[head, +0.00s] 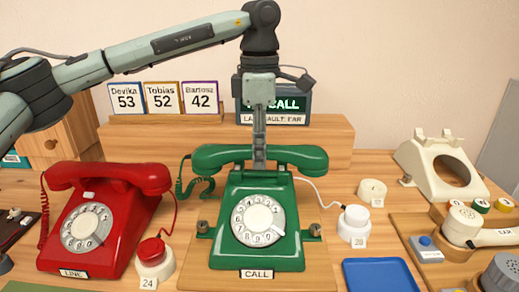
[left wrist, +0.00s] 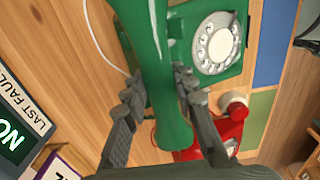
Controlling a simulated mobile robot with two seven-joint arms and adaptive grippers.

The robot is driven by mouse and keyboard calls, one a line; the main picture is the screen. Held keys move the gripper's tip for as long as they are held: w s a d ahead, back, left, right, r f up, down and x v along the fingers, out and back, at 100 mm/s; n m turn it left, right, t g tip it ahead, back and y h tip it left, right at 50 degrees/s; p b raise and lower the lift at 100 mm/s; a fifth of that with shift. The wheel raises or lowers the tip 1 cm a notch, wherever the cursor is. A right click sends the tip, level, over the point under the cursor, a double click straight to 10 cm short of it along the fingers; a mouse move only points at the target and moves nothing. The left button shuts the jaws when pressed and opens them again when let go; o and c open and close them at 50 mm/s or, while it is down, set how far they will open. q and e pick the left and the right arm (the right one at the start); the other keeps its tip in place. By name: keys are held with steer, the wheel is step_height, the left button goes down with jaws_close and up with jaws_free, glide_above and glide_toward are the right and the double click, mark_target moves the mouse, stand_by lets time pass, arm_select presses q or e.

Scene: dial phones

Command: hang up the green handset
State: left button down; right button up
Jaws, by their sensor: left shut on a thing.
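The green handset (head: 302,157) lies level across the top of the green CALL telephone (head: 286,230) in the head view. My left gripper (head: 259,160) comes straight down from above and is shut on the middle of the handset. In the left wrist view the handset (left wrist: 150,45) runs between my two fingers (left wrist: 160,88), with the telephone's dial (left wrist: 216,43) beyond. The handset hides the cradle, so I cannot tell whether it rests fully in it. Its coiled green cord (head: 200,188) hangs at the left. My right gripper is not seen.
A red LINE telephone (head: 105,215) with its handset on stands left. A white push button (head: 354,224), a blue tray (head: 380,276) and a cream telephone body (head: 440,168) are at right.

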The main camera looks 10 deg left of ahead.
arm_select(q)
steer(key=shift+f+b, duration=0.7)
steer(key=shift+f, duration=0.4)
stand_by(0.4)
steer(key=c, duration=1.1)
jaws_free()
steer(key=shift+c, duration=0.2)
steer(key=shift+r, duration=0.1)
step_height(320, 180, up, 12)
steer(key=shift+f, duration=0.1)
